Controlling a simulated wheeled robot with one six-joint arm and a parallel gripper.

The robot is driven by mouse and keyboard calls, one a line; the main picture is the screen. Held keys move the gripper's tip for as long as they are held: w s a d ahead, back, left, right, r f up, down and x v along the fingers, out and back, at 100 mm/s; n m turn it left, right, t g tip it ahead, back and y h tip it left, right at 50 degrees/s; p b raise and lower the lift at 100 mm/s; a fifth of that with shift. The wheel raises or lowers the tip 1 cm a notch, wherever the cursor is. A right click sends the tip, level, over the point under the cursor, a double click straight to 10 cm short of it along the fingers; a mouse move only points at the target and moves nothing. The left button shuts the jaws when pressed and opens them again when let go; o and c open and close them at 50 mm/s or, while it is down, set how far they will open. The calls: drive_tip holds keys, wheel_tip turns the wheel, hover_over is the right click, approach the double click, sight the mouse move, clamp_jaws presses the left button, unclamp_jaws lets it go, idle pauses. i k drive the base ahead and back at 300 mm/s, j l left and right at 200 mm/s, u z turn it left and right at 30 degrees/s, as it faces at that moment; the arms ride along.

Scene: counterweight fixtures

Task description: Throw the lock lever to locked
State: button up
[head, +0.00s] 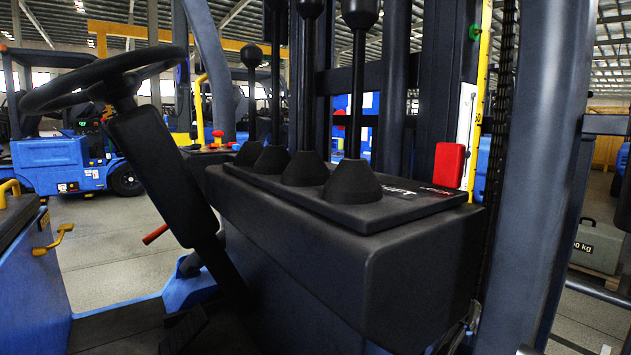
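A red block-shaped lever (450,165) stands upright at the back right end of the black lever console (340,225). Small red and white lettering lies on the panel at its foot, too small to read surely. Whether this lever is at its locked position cannot be told. My gripper is not in view.
A steering wheel (100,80) and its column (165,175) stand at the left. A dark upright post (545,150) rises close to the right of the console. A yellow scale strip (481,100) stands behind the red lever. A blue forklift (60,160) is parked behind.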

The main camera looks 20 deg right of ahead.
sight(450, 156)
drive_tip(key=k+l, duration=0.55)
drive_tip(key=l, duration=1.35)
drive_tip(key=i+l, duration=0.15)
drive_tip(key=l, duration=0.25)
drive_tip(key=i+l, duration=0.15)
drive_tip(key=l, duration=0.2)
drive_tip(key=i+l, duration=0.15)
drive_tip(key=l, duration=0.25)
drive_tip(key=i+l+z, duration=0.1)
drive_tip(key=l, duration=0.3)
drive_tip(key=i, duration=0.05)
